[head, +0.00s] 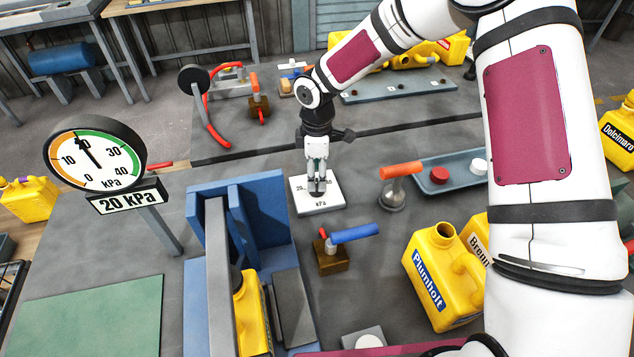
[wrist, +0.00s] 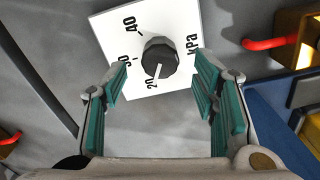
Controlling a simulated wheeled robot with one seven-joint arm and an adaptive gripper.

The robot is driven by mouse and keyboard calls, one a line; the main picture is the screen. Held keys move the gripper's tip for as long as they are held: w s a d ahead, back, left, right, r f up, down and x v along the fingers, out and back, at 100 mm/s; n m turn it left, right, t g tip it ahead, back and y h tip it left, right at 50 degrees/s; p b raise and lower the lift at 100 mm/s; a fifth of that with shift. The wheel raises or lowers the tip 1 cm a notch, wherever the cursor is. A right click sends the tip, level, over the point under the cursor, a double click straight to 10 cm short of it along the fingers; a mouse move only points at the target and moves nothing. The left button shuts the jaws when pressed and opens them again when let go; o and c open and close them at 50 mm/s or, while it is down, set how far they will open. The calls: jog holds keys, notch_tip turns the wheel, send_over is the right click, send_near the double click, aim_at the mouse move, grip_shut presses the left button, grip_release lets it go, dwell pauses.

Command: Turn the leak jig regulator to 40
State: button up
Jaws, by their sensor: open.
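The leak jig regulator is a dark faceted knob (wrist: 160,58) on a white plate (head: 325,203) marked 20, 40 and kPa, with another number partly hidden by a finger. The white pointer line on the knob points at the 20 mark in the wrist view. My gripper (head: 317,182) is above the plate, pointing down, and covers the knob in the head view. In the wrist view my gripper (wrist: 162,88) is open, its teal pads apart on either side below the knob, with nothing between them. A round gauge (head: 95,158) has its needle near the top, above a 20 kPa sign (head: 128,197).
A blue-handled valve (head: 335,250) and a blue fixture (head: 255,215) stand in front of the plate. An orange-handled valve (head: 395,187) stands close at right. Yellow cans (head: 440,280) are at the right front. A blue-grey tray (head: 450,178) holds red and white caps.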

aim_at(317, 183)
jog(key=shift+f, duration=2.2)
jog(key=c, duration=1.2)
